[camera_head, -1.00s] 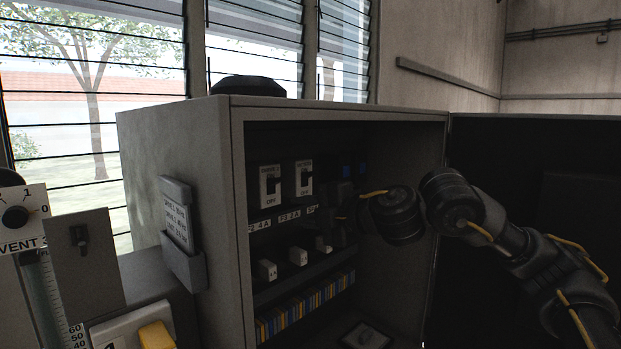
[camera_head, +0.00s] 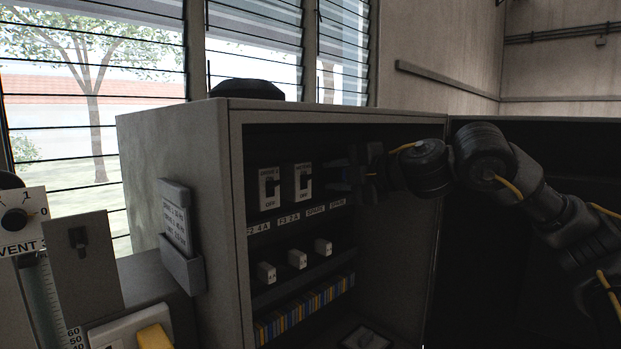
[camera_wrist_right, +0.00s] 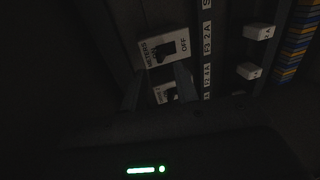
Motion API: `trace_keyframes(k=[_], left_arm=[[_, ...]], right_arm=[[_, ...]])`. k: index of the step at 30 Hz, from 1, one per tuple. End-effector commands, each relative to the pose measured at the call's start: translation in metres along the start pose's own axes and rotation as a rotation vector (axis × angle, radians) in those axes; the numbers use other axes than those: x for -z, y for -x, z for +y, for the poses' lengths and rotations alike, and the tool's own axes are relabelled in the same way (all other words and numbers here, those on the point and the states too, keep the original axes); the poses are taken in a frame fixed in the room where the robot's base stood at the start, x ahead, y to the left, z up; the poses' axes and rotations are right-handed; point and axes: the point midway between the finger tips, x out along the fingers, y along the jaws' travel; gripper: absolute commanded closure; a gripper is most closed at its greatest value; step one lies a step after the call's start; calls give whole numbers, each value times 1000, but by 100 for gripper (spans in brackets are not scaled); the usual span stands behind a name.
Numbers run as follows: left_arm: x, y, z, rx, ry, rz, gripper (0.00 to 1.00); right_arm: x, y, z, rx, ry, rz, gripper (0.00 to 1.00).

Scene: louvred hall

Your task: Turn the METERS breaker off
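The METERS breaker (camera_head: 303,184) is a white block with a dark toggle and an OFF mark at its lower end, the right one of two in the open cabinet. In the right wrist view the METERS breaker (camera_wrist_right: 163,48) shows its name and OFF. Its toggle position is too dark to tell surely. My right gripper (camera_head: 346,176) is inside the cabinet, right of the METERS breaker and apart from it in the head view. In the wrist view its fingers (camera_wrist_right: 158,88) are spread, with nothing between them held. My left gripper is not in view.
A similar breaker (camera_head: 269,188) sits left of METERS. Below are a label strip (camera_head: 288,222), several white fuse blocks (camera_head: 297,259) and coloured terminals (camera_head: 305,306). The cabinet's side wall (camera_head: 175,165) and open door (camera_head: 530,140) bound the room around my arm.

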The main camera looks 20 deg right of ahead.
Motion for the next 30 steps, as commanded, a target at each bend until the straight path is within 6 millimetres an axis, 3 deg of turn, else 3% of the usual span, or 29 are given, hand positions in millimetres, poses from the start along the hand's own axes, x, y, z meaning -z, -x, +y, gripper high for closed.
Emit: trace_keyframes(k=[6, 12, 30], left_arm=[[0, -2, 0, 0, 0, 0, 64], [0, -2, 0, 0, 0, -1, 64], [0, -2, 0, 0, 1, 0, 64]], right_arm=[[0, -32, -1, 1, -2, 0, 70], [0, -51, 0, 0, -2, 0, 70], [0, -61, 0, -1, 0, 0, 70]])
